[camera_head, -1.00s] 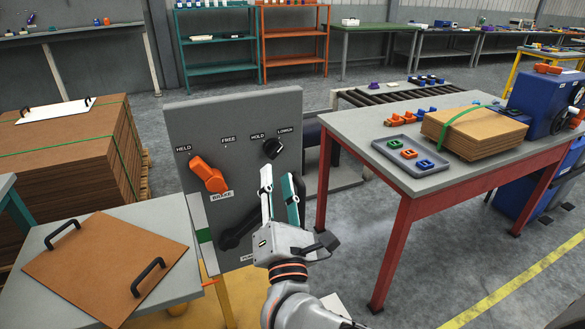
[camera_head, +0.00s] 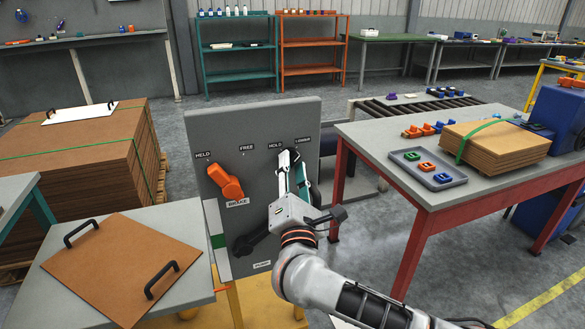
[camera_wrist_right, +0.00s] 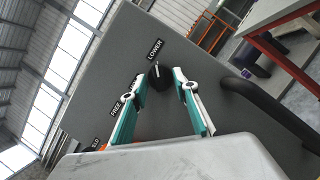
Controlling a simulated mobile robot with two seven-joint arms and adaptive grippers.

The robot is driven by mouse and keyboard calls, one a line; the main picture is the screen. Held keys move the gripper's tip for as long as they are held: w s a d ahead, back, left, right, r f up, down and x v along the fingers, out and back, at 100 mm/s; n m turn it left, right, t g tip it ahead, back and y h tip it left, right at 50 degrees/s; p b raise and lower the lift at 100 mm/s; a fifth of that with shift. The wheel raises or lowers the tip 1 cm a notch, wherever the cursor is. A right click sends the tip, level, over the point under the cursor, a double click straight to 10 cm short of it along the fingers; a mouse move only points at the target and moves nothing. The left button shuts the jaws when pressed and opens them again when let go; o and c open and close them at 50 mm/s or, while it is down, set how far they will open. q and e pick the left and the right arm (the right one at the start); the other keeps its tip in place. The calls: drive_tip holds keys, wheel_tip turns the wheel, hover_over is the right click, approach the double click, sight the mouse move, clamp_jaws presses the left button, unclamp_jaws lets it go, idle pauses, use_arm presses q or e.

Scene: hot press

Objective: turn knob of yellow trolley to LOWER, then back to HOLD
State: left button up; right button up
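The trolley's grey upright panel (camera_head: 262,122) stands above a yellow base (camera_head: 268,306). A black knob (camera_wrist_right: 161,78) sits high on the panel, near the HOLD and LOWER labels. In the right wrist view its light mark is on the side towards the LOWER label; the exact setting is hard to tell. My right gripper (camera_head: 290,158) is at the knob and largely hides it in the head view. In the right wrist view the two teal fingers (camera_wrist_right: 159,74) are apart, one on each side of the knob, with gaps visible. My left gripper is not in view.
An orange brake handle (camera_head: 225,182) is left of the knob, and a black handle (camera_head: 243,245) is lower on the panel. A table (camera_head: 185,287) with a brown board (camera_head: 120,265) stands at left. A red-legged table (camera_head: 375,140) stands at right.

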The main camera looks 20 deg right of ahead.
drive_tip(key=shift+c, duration=0.3)
clamp_jaws()
